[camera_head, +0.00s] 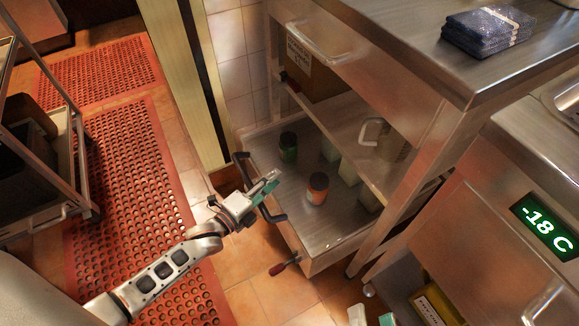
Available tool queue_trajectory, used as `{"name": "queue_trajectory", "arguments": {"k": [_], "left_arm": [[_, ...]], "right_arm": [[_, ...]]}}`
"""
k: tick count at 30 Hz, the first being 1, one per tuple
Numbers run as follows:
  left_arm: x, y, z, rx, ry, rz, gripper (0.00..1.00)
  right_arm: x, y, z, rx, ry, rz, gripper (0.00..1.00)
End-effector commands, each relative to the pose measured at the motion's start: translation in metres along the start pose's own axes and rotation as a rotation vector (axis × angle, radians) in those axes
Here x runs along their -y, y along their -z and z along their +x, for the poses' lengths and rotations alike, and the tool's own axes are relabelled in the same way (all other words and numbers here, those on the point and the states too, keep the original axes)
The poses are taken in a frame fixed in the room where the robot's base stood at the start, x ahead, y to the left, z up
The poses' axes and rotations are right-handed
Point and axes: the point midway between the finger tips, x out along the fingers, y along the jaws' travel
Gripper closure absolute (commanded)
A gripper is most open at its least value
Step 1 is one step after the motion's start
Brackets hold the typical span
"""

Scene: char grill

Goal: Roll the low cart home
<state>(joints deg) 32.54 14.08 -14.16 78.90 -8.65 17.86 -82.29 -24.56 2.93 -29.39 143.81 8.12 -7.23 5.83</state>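The low cart (318,238) is a shallow steel tray under the steel worktable, with a black handle (275,215) along its left side. My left gripper (268,187) lies across the middle of the black handle. Its fingers look close together around the bar, and they hide that part of it.
The worktable (440,42) overhangs the cart, and its legs stand close on the right. A freezer (500,235) reading -18 C is at the right. A tall trolley (75,170) stands at the left. Red perforated mats (135,170) and open tiles lie between trolley and cart.

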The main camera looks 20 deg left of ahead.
Motion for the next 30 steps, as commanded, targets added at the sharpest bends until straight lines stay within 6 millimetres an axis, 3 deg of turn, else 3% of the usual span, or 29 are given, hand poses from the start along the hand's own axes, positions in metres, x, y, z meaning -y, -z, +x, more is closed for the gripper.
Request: {"name": "queue_trajectory", "arguments": {"k": [1,9,13,19,30], "left_arm": [[-0.013,0.001,-0.016,-0.001,-0.022,0.001,0.68],[-0.008,0.0,-0.069,0.002,-0.015,0.001,0.68],[-0.005,-0.001,-0.086,0.002,-0.01,0.004,0.68],[-0.001,-0.002,-0.098,0.002,-0.003,0.004,0.68],[0.001,-0.002,-0.098,0.002,0.001,-0.004,0.69]], "right_arm": [[-0.001,-0.002,0.0,0.004,-0.002,0.002,0.6],[-0.001,-0.002,0.0,0.003,-0.002,0.001,0.6],[-0.001,-0.001,0.0,0.002,-0.001,0.001,0.6],[0.0,0.0,0.0,0.001,0.0,0.0,0.6],[0.0,0.0,0.0,0.0,0.0,-0.001,0.6]]}}
